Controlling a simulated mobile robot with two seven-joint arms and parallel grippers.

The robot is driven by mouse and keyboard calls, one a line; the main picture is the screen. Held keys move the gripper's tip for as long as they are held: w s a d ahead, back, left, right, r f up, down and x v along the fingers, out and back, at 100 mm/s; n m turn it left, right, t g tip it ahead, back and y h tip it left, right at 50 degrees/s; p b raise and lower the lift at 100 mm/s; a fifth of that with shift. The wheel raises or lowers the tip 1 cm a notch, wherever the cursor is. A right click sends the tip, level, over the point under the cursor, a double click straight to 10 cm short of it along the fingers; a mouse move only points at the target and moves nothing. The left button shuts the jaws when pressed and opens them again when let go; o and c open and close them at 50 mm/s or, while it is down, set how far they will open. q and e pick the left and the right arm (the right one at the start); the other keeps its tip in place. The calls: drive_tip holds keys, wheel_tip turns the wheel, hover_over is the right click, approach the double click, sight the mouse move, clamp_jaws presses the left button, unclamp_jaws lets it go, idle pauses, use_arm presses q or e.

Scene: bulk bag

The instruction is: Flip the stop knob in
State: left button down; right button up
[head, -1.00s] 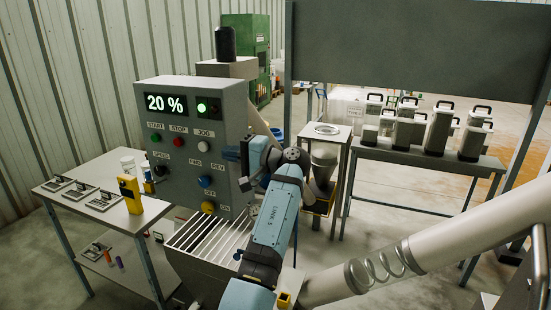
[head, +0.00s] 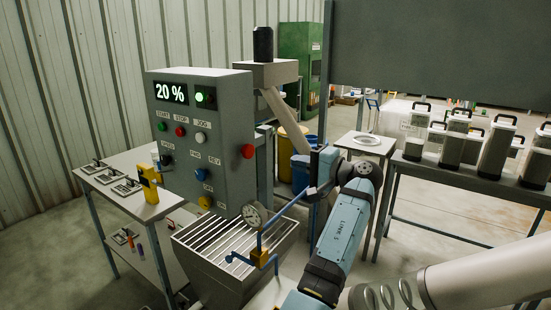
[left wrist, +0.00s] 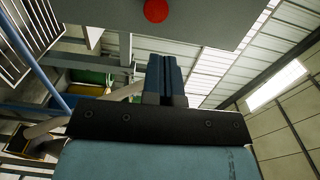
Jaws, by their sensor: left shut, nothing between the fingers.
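A round red knob (head: 247,151) sticks out of the right side of the grey control cabinet (head: 220,160). It also shows at the top of the left wrist view (left wrist: 155,10). A smaller red button (head: 180,131) sits under the STOP label on the front panel. My left gripper (head: 314,165) is to the right of the cabinet, apart from the side knob. In the left wrist view its blue fingers (left wrist: 165,75) are together and empty, below the knob in the picture. My right gripper is not in view.
A slatted hopper (head: 235,240) with a dial gauge (head: 252,215) stands below the cabinet. A thin blue rod (head: 283,215) crosses between it and my left arm. A white conveyor tube (head: 480,285) is at the lower right. A side table (head: 125,190) stands left.

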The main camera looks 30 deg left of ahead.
sight(251, 151)
use_arm(q)
drive_tip(key=shift+w+d+f, duration=0.2)
drive_tip(key=shift+w+d, duration=0.15)
drive_tip(key=shift+d, duration=0.1)
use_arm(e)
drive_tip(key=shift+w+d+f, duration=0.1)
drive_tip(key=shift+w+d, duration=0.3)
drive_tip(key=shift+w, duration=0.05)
use_arm(q)
drive_tip(key=shift+s+a, duration=0.1)
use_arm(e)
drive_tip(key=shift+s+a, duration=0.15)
use_arm(q)
drive_tip(key=a, duration=0.4)
drive_tip(key=a+p, duration=0.1)
drive_tip(key=a, duration=0.3)
drive_tip(key=a+p, duration=0.1)
drive_tip(key=a, duration=0.4)
drive_tip(key=shift+w+f, duration=0.15)
drive_tip(key=shift+w, duration=0.25)
drive_tip(key=shift+a+f, duration=0.1)
drive_tip(key=shift+a, duration=0.35)
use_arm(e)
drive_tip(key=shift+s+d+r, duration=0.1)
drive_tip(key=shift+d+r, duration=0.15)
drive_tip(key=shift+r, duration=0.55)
